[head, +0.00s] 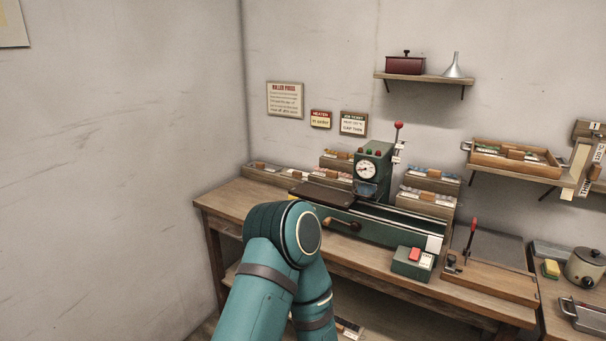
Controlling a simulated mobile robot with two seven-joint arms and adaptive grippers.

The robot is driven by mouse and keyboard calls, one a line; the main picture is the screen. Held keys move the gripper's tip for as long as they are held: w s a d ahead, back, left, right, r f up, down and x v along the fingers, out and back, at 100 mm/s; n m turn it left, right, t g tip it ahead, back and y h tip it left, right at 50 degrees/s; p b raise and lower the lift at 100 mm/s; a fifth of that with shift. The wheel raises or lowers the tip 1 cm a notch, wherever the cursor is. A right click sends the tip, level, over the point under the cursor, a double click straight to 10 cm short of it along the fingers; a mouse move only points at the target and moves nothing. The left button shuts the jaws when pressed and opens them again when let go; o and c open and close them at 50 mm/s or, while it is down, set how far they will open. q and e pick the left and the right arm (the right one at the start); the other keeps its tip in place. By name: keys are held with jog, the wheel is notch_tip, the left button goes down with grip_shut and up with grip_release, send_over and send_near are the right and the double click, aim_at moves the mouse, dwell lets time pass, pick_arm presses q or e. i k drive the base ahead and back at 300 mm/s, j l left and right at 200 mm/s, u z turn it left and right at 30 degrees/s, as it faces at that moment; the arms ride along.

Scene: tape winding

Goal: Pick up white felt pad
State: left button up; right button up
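I cannot pick out a white felt pad for certain in the head view. A small white patch (434,243) shows at the right end of the green machine (385,232), but I cannot tell whether it is a pad or a label. Neither of my grippers is in view. A teal arm of mine rises from the bottom centre, bent at the elbow, and hides part of the bench front.
The machine stands on a wooden bench (232,200), among card trays. A green box with a red button (412,262) sits at its front. To the right are a wooden board with a red-handled lever (490,270), a yellow block (551,268) and a pot (586,268).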

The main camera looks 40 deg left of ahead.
aim_at(290, 173)
jog(key=i+j+z, duration=0.15)
jog(key=j+z, duration=0.15)
jog(key=j, duration=1.15)
jog(key=j+z, duration=0.35)
jog(key=j, duration=1.1)
